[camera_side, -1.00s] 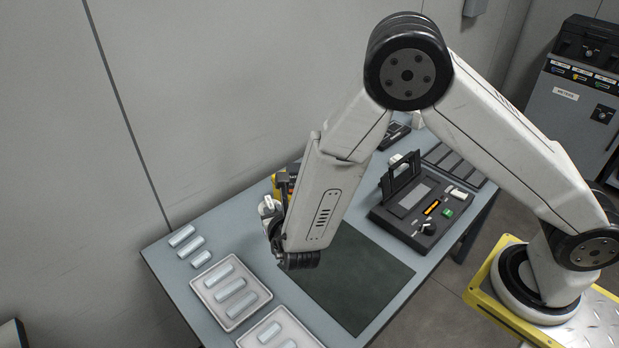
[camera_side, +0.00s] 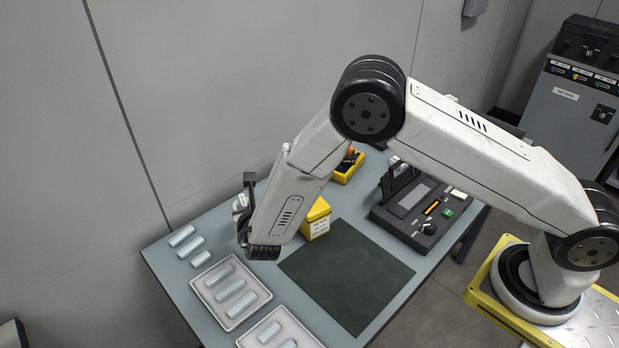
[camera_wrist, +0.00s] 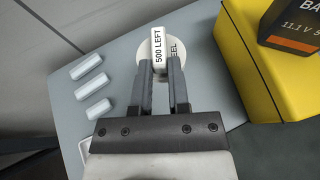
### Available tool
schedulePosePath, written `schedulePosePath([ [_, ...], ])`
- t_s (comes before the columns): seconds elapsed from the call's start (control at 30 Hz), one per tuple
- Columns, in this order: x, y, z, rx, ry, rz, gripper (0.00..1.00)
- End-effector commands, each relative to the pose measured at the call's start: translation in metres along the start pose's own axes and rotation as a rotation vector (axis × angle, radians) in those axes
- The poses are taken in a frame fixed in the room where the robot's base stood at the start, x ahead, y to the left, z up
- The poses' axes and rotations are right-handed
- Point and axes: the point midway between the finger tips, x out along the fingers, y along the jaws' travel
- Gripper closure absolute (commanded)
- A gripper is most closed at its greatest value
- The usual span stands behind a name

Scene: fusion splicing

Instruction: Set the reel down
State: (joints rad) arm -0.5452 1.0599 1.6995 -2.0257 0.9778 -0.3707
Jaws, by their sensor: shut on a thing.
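The reel (camera_wrist: 146,60) is a white round piece with a label reading "500 LEFT" and part of "EEL". In the wrist view it sits between the tips of my gripper (camera_wrist: 164,67), whose dark fingers are shut on it. In the side view my gripper (camera_side: 243,205) is over the far left part of the grey table, and the reel (camera_side: 238,203) shows only in part behind the wrist. Whether the reel touches the table is hard to tell.
Several pale cylinders (camera_wrist: 92,82) lie left of the reel. A yellow box (camera_side: 316,217) stands right of my gripper. Two white trays (camera_side: 231,293) hold cylinders at the front left. A dark mat (camera_side: 345,275) and a splicer (camera_side: 420,205) are farther right.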

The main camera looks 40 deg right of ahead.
Motion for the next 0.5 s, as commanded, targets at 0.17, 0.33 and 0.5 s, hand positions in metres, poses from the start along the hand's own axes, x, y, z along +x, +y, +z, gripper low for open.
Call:
schedulePosePath([
  [0.17,0.02,0.011,-0.007,0.0,0.0,-0.001,1.0],
  [0.33,0.037,0.019,-0.018,-0.001,0.0,-0.001,1.0],
  [0.5,0.052,0.027,-0.029,-0.001,0.001,0.0,1.0],
])
